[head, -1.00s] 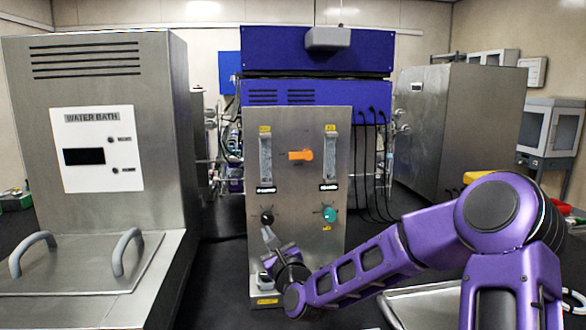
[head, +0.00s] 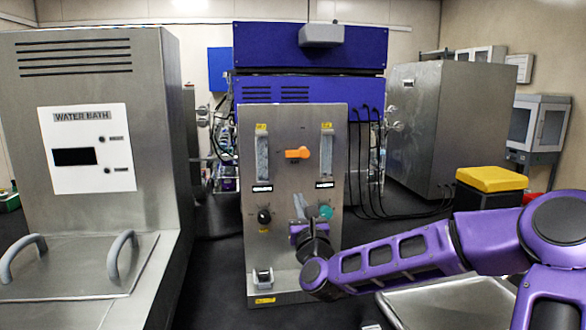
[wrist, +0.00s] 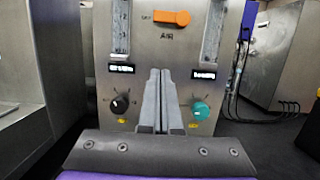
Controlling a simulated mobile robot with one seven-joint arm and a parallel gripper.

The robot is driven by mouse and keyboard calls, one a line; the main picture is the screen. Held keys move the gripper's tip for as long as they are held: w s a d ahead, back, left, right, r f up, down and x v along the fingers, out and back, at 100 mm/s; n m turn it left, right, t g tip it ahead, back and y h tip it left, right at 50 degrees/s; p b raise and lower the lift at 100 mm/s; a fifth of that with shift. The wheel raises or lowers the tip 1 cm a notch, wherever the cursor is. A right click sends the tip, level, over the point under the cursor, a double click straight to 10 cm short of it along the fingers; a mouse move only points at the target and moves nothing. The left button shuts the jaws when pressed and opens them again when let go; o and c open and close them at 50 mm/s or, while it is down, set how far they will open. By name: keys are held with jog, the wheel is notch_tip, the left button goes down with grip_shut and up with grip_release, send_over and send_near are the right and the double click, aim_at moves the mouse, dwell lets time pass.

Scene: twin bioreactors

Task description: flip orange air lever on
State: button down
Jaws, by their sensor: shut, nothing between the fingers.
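The orange air lever (head: 298,153) is on the upper middle of the steel front panel (head: 290,180), between two clear flow tubes, and lies sideways. In the wrist view the orange lever (wrist: 173,18) is at the top, above the "AIR" label, with a small marking at its left. My gripper (head: 300,206) is in front of the lower panel, below the lever, between the black knob and the green knob. In the wrist view its fingers (wrist: 160,100) are together, pointing up, with nothing held. The fingers appear apart from the lever.
The black knob (head: 264,217) and the green knob (head: 326,212) flank my fingers. A steel water bath (head: 90,210) stands at the left. A yellow-lidded bin (head: 491,180) and a steel tray (head: 450,300) are at the right. Dark cables hang right of the panel.

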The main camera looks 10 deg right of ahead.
aim_at(297, 153)
jog(key=p+x, duration=0.1)
jog(key=x, duration=0.8)
jog(key=shift+w+r, duration=0.1)
jog(key=shift+w, duration=0.2)
notch_tip(297, 153, up, 3)
jog(key=shift+s+f+p, duration=0.1)
jog(key=shift+s+p, duration=0.05)
jog(key=shift+p, duration=0.15)
jog(key=shift+r, duration=0.55)
jog(key=shift+f, duration=0.1)
jog(key=shift+m, duration=0.3)
jog(key=shift+a+b, duration=0.1)
jog(key=shift+b, duration=0.3)
